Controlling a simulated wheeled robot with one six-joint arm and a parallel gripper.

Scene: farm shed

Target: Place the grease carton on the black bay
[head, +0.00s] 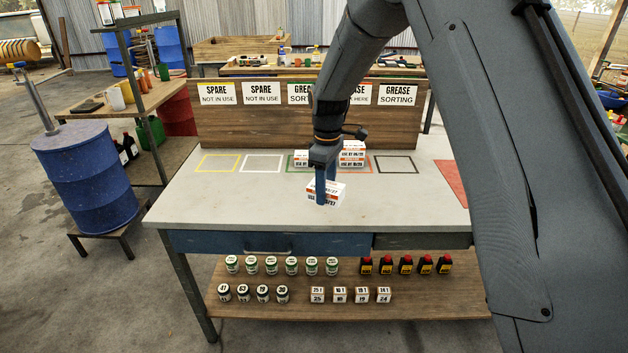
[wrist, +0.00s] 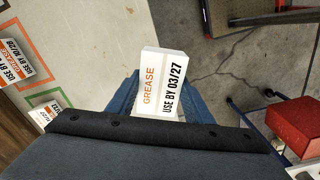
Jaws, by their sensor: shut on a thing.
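My gripper (head: 325,194) is shut on a white grease carton (head: 334,190) with an orange stripe, near the front middle of the table. In the wrist view the carton (wrist: 152,92) sits between the blue fingers and reads "GREASE, USE BY 03/27". Its exact height over the table is unclear. The black bay (head: 378,157), a black outline, lies empty towards the back right of the table (head: 225,200), behind and right of the gripper. Other grease cartons stand in the green-outlined bay (head: 301,162) and in the orange-outlined bay beside it (head: 352,149).
Empty yellow (head: 217,172) and white (head: 262,172) outlined bays lie to the left. A red patch (head: 453,178) is at the right edge. A sign board stands behind the bays. Jars, bottles and small boxes fill the lower shelf (head: 420,297).

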